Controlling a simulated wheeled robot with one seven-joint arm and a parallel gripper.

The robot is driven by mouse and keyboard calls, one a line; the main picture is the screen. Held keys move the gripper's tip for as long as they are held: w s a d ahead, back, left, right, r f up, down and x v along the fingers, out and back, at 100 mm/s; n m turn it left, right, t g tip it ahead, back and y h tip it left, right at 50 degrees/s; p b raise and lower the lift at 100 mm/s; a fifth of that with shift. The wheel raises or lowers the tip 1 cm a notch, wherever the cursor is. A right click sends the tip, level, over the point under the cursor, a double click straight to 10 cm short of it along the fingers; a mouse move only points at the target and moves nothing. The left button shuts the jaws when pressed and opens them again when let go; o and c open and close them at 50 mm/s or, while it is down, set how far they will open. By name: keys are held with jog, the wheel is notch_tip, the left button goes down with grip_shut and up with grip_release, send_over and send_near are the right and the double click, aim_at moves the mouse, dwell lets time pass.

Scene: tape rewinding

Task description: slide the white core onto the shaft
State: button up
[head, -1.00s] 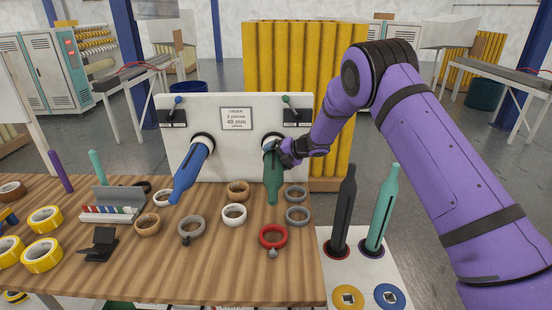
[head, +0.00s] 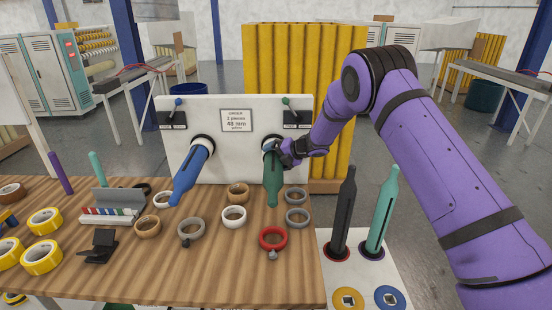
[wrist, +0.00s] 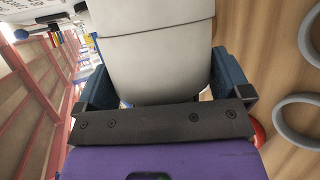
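My gripper (head: 278,149) is at the white panel, at the panel end of the green shaft (head: 272,185). In the wrist view, its two blue-padded fingers are on both sides of a large white curved piece, the white core (wrist: 155,65); they look shut on it. A thin dark seam crosses the white surface. In the head view the core is mostly hidden by my gripper, so how far it sits along the shaft is hard to tell. The blue shaft (head: 190,175) sticks out of the panel to the left.
The white panel (head: 225,165) stands at the table's back. On the wooden table (head: 205,275) lie several rings, including a white ring (head: 234,216), a grey ring (head: 297,218) and a red clamp ring (head: 272,238). Black and teal pegs (head: 345,215) stand at the right.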

jog(key=shift+s+f, duration=0.2)
jog(key=shift+f, duration=0.1)
jog(key=v, duration=1.1)
jog(key=shift+w+r, duration=0.25)
dwell(0.5)
